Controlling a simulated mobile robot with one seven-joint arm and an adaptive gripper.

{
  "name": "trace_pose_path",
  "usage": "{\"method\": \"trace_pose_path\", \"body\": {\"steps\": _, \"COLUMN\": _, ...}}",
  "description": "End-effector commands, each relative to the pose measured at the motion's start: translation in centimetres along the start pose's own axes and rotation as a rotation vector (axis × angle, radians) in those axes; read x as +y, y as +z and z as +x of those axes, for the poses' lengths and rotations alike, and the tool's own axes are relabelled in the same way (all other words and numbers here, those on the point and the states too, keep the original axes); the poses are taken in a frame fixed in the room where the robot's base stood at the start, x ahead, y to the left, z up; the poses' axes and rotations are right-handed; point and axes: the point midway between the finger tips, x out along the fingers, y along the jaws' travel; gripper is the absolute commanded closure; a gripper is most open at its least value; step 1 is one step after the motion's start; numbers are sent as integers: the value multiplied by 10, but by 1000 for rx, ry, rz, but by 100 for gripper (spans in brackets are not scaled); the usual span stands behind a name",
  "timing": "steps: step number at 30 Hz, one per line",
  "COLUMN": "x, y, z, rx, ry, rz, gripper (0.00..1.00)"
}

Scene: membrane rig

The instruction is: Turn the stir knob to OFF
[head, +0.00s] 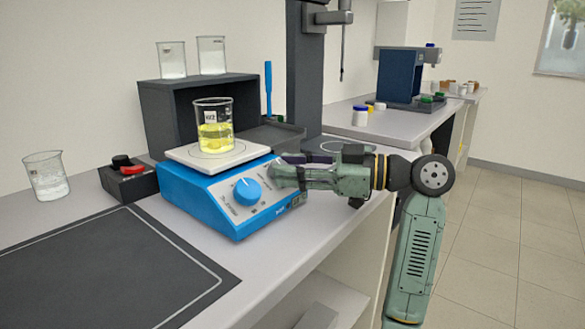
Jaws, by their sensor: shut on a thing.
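The blue stirrer hotplate (215,212) stands on the bench with its sloped front panel facing me. A round blue knob (247,191) with a white pointer mark shows uncovered on the panel. My gripper (280,173) reaches in from the right and is shut at the right part of the panel, on the stir knob, which its fingers almost wholly hide. The stir knob's pointer cannot be seen, and the panel print is too small to read. A beaker of yellow liquid (212,137) stands upright on the white top plate (180,153).
A small black box with a red and a black control (130,185) stands left of the hotplate. A beaker (47,178) stands further left. A dark shelf (158,118) with two beakers is behind. The dark mat (110,270) in front is clear.

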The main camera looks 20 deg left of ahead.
Motion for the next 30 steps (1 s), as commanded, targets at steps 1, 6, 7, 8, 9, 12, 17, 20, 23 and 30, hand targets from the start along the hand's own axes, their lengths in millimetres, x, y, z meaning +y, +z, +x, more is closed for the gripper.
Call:
{"method": "trace_pose_path", "body": {"steps": 1, "x": 1, "y": -2, "z": 0, "rx": 2, "ry": -17, "rz": -12, "gripper": 95}}
{"method": "trace_pose_path", "body": {"steps": 6, "x": 2, "y": -2, "z": 0, "rx": 1, "ry": -63, "rz": -44, "gripper": 95}}
{"method": "trace_pose_path", "body": {"steps": 7, "x": 2, "y": -2, "z": 0, "rx": 1, "ry": -68, "rz": -47, "gripper": 95}}
{"method": "trace_pose_path", "body": {"steps": 8, "x": 2, "y": -2, "z": 0, "rx": 1, "ry": -73, "rz": -51, "gripper": 95}}
{"method": "trace_pose_path", "body": {"steps": 9, "x": 2, "y": -1, "z": 0, "rx": 1, "ry": -77, "rz": -54, "gripper": 95}}
{"method": "trace_pose_path", "body": {"steps": 12, "x": 2, "y": -1, "z": 0, "rx": 1, "ry": -84, "rz": -59, "gripper": 95}}
{"method": "trace_pose_path", "body": {"steps": 17, "x": 2, "y": -1, "z": 0, "rx": 1, "ry": -86, "rz": -60, "gripper": 95}}
{"method": "trace_pose_path", "body": {"steps": 20, "x": 2, "y": -1, "z": 0, "rx": 1, "ry": -85, "rz": -60, "gripper": 95}}
{"method": "trace_pose_path", "body": {"steps": 23, "x": 2, "y": -1, "z": 0, "rx": 0, "ry": -85, "rz": -60, "gripper": 95}}
{"method": "trace_pose_path", "body": {"steps": 30, "x": 2, "y": 0, "z": 0, "rx": 0, "ry": -86, "rz": -59, "gripper": 52}}
